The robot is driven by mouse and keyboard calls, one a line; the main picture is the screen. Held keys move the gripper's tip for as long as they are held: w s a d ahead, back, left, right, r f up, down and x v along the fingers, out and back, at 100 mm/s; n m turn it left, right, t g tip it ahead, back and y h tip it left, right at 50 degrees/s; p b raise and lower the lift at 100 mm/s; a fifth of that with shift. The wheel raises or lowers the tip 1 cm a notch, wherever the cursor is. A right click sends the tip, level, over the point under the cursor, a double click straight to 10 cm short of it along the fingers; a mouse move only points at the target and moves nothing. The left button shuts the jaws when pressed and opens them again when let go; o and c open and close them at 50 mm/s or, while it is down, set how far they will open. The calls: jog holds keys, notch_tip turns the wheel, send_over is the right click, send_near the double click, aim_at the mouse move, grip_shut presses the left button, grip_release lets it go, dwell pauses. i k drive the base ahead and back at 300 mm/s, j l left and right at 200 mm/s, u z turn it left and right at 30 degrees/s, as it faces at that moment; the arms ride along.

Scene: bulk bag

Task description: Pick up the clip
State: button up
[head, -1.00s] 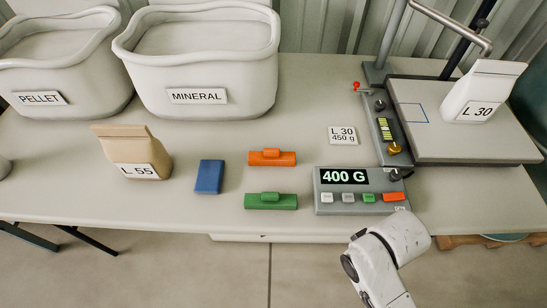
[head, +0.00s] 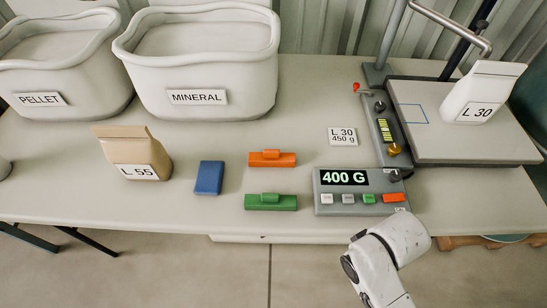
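Two clip-like pieces lie on the table: an orange one (head: 272,159) and a green one (head: 271,202) just in front of it, each a flat bar with a raised grip on top. I cannot tell which of them the task's clip is. A plain blue block (head: 209,178) lies to their left. Only a white link of my arm shows at the lower right, in front of the table. My gripper is out of the picture.
A paper bag "L 55" (head: 136,154) stands left of the blue block. The "MINERAL" tub (head: 197,97) and "PELLET" tub (head: 40,98) stand behind. On the right are the "400 G" display (head: 345,177), a scale (head: 465,149) bearing bag "L 30" (head: 483,92), and a label card (head: 342,136).

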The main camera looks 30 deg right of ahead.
aim_at(269, 158)
jog(key=u, duration=1.3)
jog(key=k+l+u, duration=0.15)
jog(key=l, duration=0.25)
jog(key=k+l+u, duration=0.15)
jog(key=l, duration=0.25)
jog(key=k+l+u, duration=0.1)
jog(key=l, duration=0.3)
jog(key=k+l+u, duration=0.15)
jog(key=k+l, duration=0.1)
jog(key=l, duration=0.1)
